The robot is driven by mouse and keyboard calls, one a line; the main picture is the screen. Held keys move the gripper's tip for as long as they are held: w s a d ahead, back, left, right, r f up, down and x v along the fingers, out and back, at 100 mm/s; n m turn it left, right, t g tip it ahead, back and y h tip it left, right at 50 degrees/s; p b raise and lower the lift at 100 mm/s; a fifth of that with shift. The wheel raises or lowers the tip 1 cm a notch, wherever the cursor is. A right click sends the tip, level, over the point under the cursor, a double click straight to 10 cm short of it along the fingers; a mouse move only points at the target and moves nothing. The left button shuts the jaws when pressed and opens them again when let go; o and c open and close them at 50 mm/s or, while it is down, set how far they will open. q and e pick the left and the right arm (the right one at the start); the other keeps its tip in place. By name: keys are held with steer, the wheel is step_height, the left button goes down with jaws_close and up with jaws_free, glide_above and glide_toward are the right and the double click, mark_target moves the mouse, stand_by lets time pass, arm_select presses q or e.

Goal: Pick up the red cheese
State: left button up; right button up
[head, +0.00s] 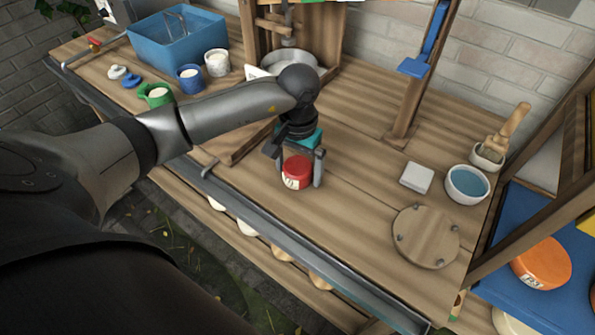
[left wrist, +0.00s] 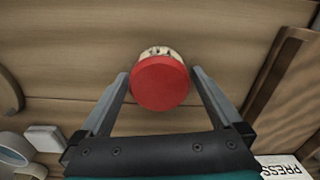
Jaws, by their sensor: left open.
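The red cheese (head: 297,173) is a small round block with a pale label on its side, standing on the wooden counter. In the left wrist view the red cheese (left wrist: 160,83) sits between the tips of my two fingers, with its label facing away from the palm. My left gripper (head: 300,172) is open around the cheese, one finger on each side. In the left wrist view the left gripper (left wrist: 160,85) shows narrow gaps or near contact at the cheese's sides; I cannot tell whether they touch. My right gripper is not in view.
A white block (head: 416,178), a bowl of blue liquid (head: 467,185) and a round wooden board (head: 426,237) lie to the right. A wooden post (head: 408,100) rises behind. Cups and a blue basin (head: 177,40) stand at left. An orange cheese (head: 541,262) sits on a blue shelf.

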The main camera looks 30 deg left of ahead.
mark_target(299, 164)
arm_select(q)
steer(key=c, duration=1.4)
steer(key=shift+r, duration=0.1)
step_height(299, 164, up, 19)
steer(key=p, duration=0.2)
steer(key=s+d+f, duration=0.1)
steer(key=s+d, duration=0.5)
steer(key=d, duration=0.2)
steer(key=shift+d+f+m, duration=0.15)
steer(key=shift+d+m, duration=0.15)
steer(key=shift+m, duration=0.1)
